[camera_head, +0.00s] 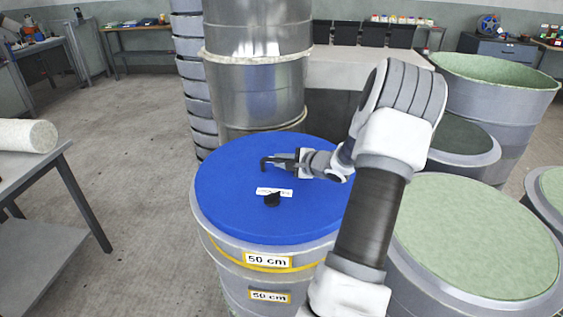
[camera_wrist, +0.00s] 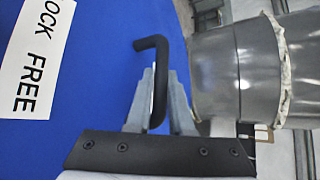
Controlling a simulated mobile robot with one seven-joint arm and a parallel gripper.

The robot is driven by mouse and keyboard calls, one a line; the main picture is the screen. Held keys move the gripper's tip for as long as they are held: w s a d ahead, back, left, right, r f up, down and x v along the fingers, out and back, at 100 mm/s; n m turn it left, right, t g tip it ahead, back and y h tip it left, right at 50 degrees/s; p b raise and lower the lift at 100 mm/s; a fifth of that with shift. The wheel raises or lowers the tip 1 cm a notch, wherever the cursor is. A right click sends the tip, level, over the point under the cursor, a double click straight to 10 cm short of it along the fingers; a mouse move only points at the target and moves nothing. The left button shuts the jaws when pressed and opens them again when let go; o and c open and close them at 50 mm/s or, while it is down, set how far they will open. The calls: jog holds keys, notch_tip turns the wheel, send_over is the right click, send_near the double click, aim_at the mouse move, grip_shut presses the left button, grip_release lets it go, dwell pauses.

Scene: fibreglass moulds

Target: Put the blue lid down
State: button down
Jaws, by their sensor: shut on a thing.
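The blue lid (camera_head: 235,195) is a large round disc over the grey mould marked "50 cm" (camera_head: 225,262) in the head view. It looks level and roughly centred; I cannot tell whether it touches the rim all round. My gripper (camera_head: 278,162) is over the far half of the lid, shut on its black bent handle (camera_head: 264,164). In the wrist view the handle (camera_wrist: 150,43) stands between the two grey fingers of my gripper (camera_wrist: 158,80), beside the blue surface (camera_wrist: 100,60).
A tall shiny metal cylinder (camera_head: 255,85) stands close behind the lid. Green-topped moulds (camera_head: 475,240) stand at the right, and an open green-lined one (camera_head: 495,85) farther back. A table (camera_head: 30,180) with a pale roll (camera_head: 25,135) is at the left. The floor between is clear.

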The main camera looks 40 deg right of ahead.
jog(key=c, duration=0.8)
grip_release()
jog(key=shift+s+r, duration=0.1)
jog(key=shift+s, duration=0.05)
jog(key=p+v, duration=0.2)
jog(key=v, duration=0.8)
jog(key=shift+s+r+p, duration=0.2)
jog(key=shift+s+p, duration=0.05)
jog(key=shift+p, duration=0.15)
jog(key=shift+s+a+r, duration=0.1)
jog(key=shift+s, duration=0.45)
